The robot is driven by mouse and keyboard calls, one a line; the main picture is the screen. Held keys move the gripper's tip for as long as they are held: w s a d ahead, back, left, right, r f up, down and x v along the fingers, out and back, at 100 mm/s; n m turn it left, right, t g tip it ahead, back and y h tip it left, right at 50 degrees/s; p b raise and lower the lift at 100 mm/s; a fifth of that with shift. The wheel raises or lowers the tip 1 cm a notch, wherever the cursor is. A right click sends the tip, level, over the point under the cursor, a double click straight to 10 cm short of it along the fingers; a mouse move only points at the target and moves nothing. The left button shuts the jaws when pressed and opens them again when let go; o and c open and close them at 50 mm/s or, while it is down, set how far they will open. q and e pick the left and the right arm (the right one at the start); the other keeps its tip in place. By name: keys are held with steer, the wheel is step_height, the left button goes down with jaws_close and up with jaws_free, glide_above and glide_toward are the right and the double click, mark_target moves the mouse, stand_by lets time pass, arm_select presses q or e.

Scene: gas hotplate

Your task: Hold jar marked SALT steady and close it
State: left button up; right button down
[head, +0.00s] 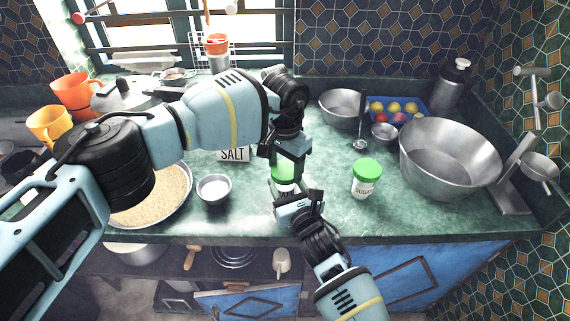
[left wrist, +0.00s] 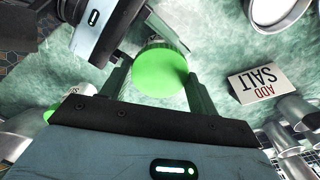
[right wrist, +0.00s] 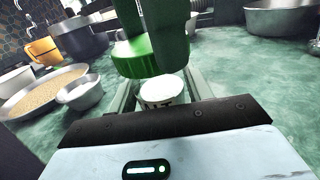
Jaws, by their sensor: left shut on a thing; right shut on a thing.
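The jar marked SALT (right wrist: 160,93) stands on the counter between the fingers of my right gripper (head: 298,196). In the right wrist view its label shows only the end letters, and its top is open and white inside. My right gripper is shut on the jar's body. A green lid (left wrist: 160,70) is held between the fingers of my left gripper (head: 286,158), which is shut on it. In the right wrist view the lid (right wrist: 138,57) is above the jar's mouth, apart from it and somewhat off to the left. In the head view the grippers hide much of the jar.
A second jar with a green lid (head: 367,177) stands to the right. An ADD SALT card (head: 233,155) and a small metal bowl (head: 214,188) are to the left. A wide pan of grain (head: 186,202) lies further left. A large metal bowl (head: 450,155) is at the right.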

arm_select(q)
steer(key=shift+r, duration=0.1)
steer(key=o, duration=0.9)
steer(key=shift+o, duration=0.2)
steer(key=shift+r, duration=2.2)
steer(key=shift+c, duration=0.2)
